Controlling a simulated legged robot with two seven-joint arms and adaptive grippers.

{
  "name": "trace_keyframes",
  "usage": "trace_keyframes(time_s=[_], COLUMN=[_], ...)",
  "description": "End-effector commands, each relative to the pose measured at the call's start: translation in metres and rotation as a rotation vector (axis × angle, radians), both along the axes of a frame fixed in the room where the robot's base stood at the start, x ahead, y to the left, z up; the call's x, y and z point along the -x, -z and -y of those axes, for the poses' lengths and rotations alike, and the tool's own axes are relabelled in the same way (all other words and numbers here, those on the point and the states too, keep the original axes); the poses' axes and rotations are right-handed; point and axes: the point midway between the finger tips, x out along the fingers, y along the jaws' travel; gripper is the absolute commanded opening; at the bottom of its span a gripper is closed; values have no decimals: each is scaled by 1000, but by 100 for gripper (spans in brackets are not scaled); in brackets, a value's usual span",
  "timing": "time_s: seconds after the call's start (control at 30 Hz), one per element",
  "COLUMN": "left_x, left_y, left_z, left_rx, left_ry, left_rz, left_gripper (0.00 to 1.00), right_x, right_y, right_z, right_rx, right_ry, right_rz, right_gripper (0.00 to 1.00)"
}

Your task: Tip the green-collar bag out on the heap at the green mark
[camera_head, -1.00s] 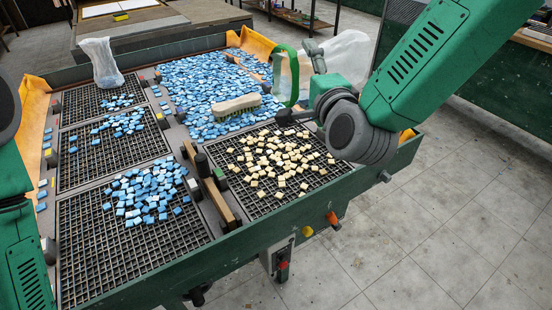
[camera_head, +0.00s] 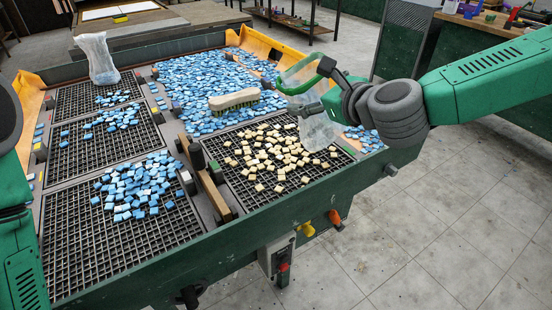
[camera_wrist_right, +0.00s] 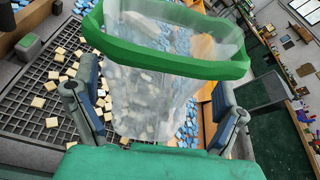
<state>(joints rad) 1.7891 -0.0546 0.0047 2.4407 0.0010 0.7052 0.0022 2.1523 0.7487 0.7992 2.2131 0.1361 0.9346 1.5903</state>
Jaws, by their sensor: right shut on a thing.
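My right gripper (camera_head: 314,90) is shut on the green-collar bag, a clear bag whose green collar (camera_head: 297,89) faces left in the head view. Clear film (camera_head: 318,132) hangs below the gripper, over the right edge of the cream-tile grid. In the right wrist view the collar (camera_wrist_right: 165,62) spans the top and the clear bag body (camera_wrist_right: 145,105) lies between the fingers. Pale shapes show through it; I cannot tell whether they are inside. A green block (camera_head: 213,169), likely the green mark, sits at the left of the grid with loose cream tiles (camera_head: 270,150). My left gripper is out of view.
Blue tiles (camera_head: 200,80) fill the back bay, with a brush (camera_head: 234,99) at their front edge. Another clear bag (camera_head: 98,60) stands at the back left. A wooden bar (camera_head: 207,177) divides the front grids.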

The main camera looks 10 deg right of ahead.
Motion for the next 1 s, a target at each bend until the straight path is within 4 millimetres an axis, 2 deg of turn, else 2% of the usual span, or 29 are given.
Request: trace_keyframes(time_s=[0.07,0.47,1.0], left_x=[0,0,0], left_y=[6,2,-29], left_z=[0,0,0], left_rx=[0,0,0], left_ry=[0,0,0], left_rz=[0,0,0], left_gripper=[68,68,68], right_x=[0,0,0], right_y=[4,-1,-43], right_z=[0,-1,-1], right_rx=[-39,-47,-47], right_ry=[1,0,-1], right_rz=[-12,-16,-15], right_gripper=[40,40,40])
